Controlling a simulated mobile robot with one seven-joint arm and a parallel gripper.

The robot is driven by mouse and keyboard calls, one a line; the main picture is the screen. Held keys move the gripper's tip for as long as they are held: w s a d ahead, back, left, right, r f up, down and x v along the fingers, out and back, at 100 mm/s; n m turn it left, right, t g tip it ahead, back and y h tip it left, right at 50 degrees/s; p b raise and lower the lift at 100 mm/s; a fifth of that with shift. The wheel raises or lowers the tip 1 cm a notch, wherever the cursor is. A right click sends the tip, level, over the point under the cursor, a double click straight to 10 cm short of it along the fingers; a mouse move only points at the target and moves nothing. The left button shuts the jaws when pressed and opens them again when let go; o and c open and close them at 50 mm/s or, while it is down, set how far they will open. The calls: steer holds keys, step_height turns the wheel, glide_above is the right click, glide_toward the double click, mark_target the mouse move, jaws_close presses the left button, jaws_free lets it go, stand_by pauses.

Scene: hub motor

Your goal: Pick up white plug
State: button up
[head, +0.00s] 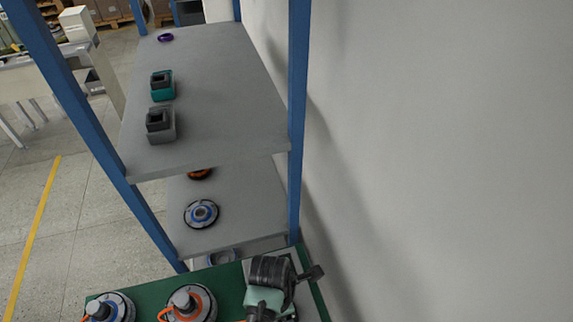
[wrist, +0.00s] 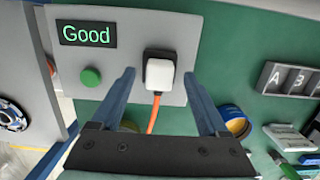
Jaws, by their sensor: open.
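The white plug (wrist: 160,74) shows in the wrist view, seated in a black socket on a grey panel, with an orange cable (wrist: 153,115) hanging from it. My gripper (wrist: 158,82) is open, its two fingers on either side of the plug with gaps left and right. I cannot tell how far the fingertips are from the panel. In the head view my arm's end (head: 268,285) is at the bottom over the green bench; the plug is not visible there.
The panel has a green button (wrist: 91,77) and a display (wrist: 86,34) reading "Good". A blue-yellow roll (wrist: 235,122) lies to the right. In the head view, hub motors (head: 190,303) stand on the bench beside my arm, with a blue-posted shelf (head: 215,90) behind.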

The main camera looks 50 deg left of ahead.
steer(key=shift+w+f, duration=0.1)
steer(key=shift+f, duration=0.7)
jaws_close()
